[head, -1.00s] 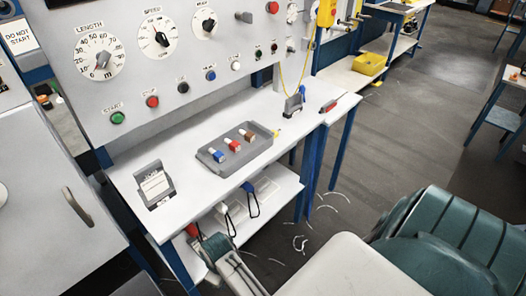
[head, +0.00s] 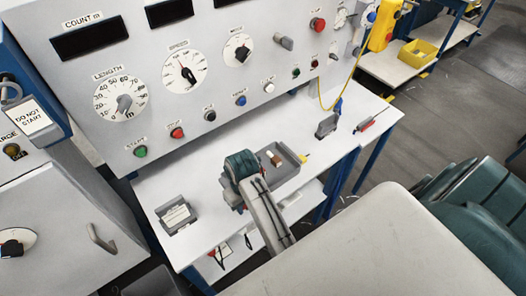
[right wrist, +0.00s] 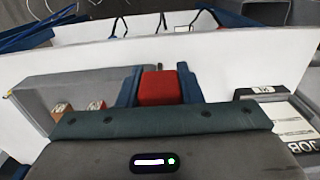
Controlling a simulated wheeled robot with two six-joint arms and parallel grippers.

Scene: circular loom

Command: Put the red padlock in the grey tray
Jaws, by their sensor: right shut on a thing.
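My right gripper (head: 235,204) is over the table at the left end of the grey tray (head: 287,183). In the right wrist view its blue fingers (right wrist: 158,88) are shut on the red padlock (right wrist: 160,87), whose red body shows between them. In that view the grey tray (right wrist: 85,82) lies left of the fingers, and the held padlock appears beside it, not over it. My gripper hides part of the tray. My left gripper is out of view.
A job-card holder (head: 176,215) stands left of the gripper. A grey stand (head: 327,125) and a red-handled tool (head: 371,121) are at the table's right. The control panel (head: 200,80) rises behind. Black-shackled items hang below the front edge.

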